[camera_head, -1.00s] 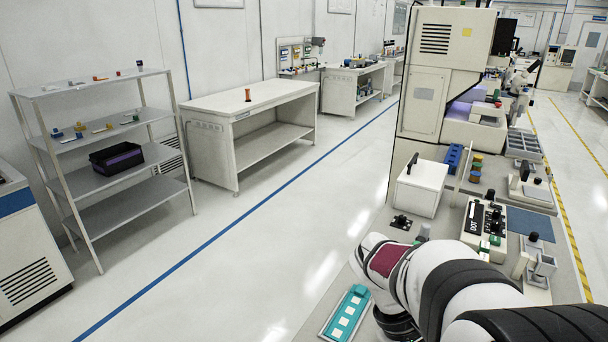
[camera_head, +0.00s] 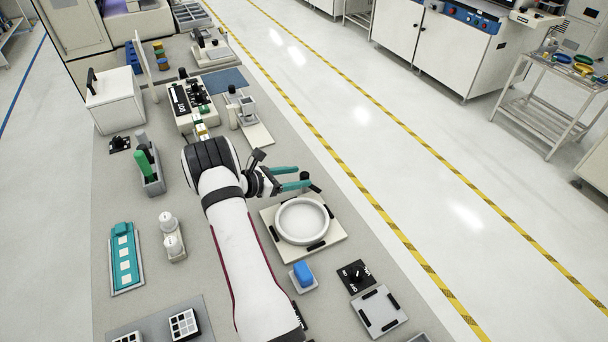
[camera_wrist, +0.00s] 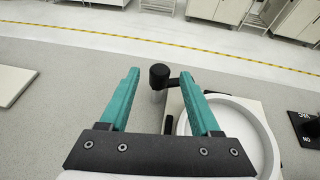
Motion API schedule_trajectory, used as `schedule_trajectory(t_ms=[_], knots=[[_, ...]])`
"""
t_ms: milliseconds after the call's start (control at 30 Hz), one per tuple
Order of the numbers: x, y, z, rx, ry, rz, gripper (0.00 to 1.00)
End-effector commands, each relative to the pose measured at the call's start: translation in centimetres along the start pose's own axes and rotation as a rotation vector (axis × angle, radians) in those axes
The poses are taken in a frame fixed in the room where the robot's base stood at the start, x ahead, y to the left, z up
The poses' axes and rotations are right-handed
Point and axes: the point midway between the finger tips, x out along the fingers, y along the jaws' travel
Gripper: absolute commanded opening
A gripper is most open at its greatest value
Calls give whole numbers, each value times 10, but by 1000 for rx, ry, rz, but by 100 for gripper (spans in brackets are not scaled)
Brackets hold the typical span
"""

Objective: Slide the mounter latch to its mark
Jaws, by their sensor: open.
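The mounter is a cream plate (camera_head: 335,243) with a round white ring (camera_head: 302,240) on it; it also shows at the right in the wrist view (camera_wrist: 270,150). A black knob (camera_wrist: 159,74) on a pale post stands at the ring's edge, with a short black arm to the right; I take it for the latch. In the head view a dark bit of it (camera_head: 315,188) shows by the fingertips. My gripper (camera_head: 299,178) has teal fingers, open and empty, beside the plate's far edge. In the wrist view the knob appears between the fingertips (camera_wrist: 160,78). I cannot make out the mark.
A blue block (camera_head: 303,272) on a small base, a black dial plate (camera_head: 356,277) and a grey square tray (camera_head: 380,312) lie nearer. A stand with a post (camera_head: 248,112) is beyond the gripper. The bench edge runs along the right of the plate.

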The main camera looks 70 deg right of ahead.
Motion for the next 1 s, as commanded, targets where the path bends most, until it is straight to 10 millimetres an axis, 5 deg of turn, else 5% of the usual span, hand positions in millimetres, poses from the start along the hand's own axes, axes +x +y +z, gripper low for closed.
schedule_trajectory(t_ms=[200, 533, 900, 1000], knots=[[29, 0, 0, 2, 0, -1, 64], [34, 0, 0, 1, 0, 0, 64], [34, 0, 0, 2, 0, 0, 0], [34, 0, 0, 2, 0, -1, 0]])
